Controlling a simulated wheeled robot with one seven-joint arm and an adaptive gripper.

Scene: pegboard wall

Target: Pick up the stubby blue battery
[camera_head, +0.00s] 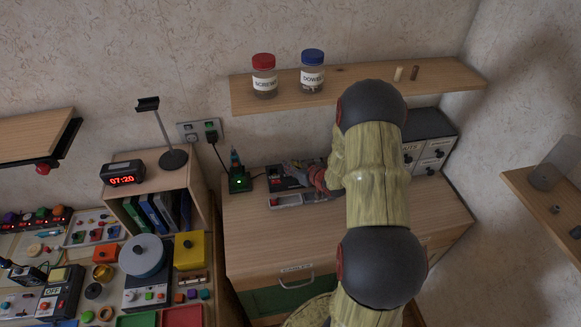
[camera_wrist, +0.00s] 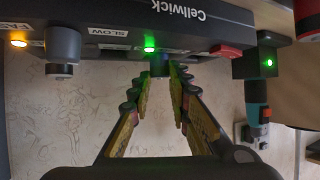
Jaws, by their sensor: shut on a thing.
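The Cellwick charger (camera_wrist: 110,25) spans the top of the wrist view, upside down, with an amber light at left and a green light near the middle. My gripper (camera_wrist: 161,76) is shut at the charger's front on a short dark cylinder (camera_wrist: 160,64) below the green light. This seems to be the stubby blue battery; it is mostly hidden and its blue hardly shows.
A black block with a green light (camera_head: 239,180) stands left of the charger, with a screwdriver-like tool in it. A shelf above holds two jars (camera_head: 264,78). Grey drawers (camera_head: 430,140) stand at right. The cabinet top (camera_head: 250,225) is clear in front.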

